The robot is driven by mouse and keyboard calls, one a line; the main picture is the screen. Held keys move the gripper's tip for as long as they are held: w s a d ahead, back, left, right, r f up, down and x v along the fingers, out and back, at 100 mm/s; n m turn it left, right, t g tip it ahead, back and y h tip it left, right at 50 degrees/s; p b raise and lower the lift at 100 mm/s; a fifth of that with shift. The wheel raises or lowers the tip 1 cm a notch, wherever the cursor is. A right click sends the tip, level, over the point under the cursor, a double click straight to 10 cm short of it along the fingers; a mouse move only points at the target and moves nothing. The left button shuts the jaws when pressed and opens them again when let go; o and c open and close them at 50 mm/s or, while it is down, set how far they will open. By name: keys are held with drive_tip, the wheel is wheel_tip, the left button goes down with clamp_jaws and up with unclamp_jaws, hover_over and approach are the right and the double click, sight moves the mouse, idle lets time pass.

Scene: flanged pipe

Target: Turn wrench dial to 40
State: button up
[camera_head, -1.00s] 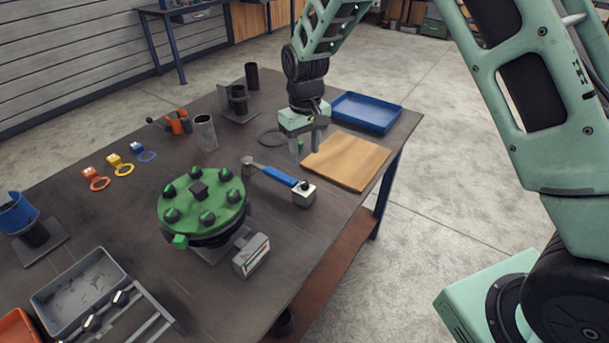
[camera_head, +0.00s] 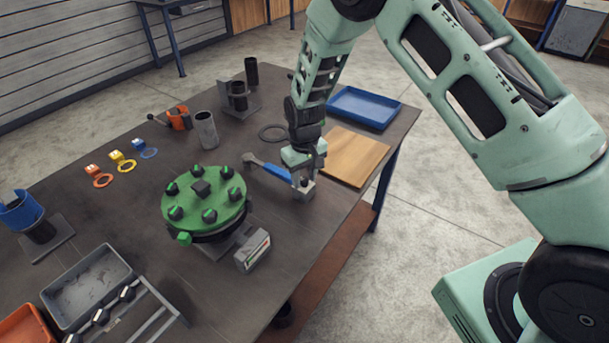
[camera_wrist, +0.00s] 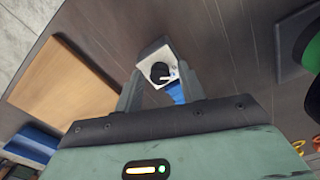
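The wrench lies on the dark table, with a grey head, a blue handle (camera_head: 275,171) and a pale end block (camera_head: 304,192). The handle also shows in the wrist view (camera_wrist: 176,93). There the block's face carries a black round dial (camera_wrist: 160,71) with a light pointer mark toward the right; any numbers are too small to read. My gripper (camera_head: 307,178) is low over the block end and hides part of it. In the wrist view my gripper (camera_wrist: 160,82) has its fingers apart, one on each side of the dial. I cannot tell whether they touch the block.
A green flange (camera_head: 205,197) with several dark bolts stands left of the wrench, with a small grey gauge box (camera_head: 252,250) in front. A wooden board (camera_head: 350,158) and a blue tray (camera_head: 362,107) lie behind on the right. The table's front edge is close to the block.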

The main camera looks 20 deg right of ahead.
clamp_jaws()
drive_tip(key=shift+m, duration=0.4)
drive_tip(key=m+b, duration=0.1)
drive_tip(key=m, duration=0.5)
drive_tip(key=shift+m, duration=0.4)
drive_tip(key=m, duration=0.4)
drive_tip(key=shift+m, duration=2.1)
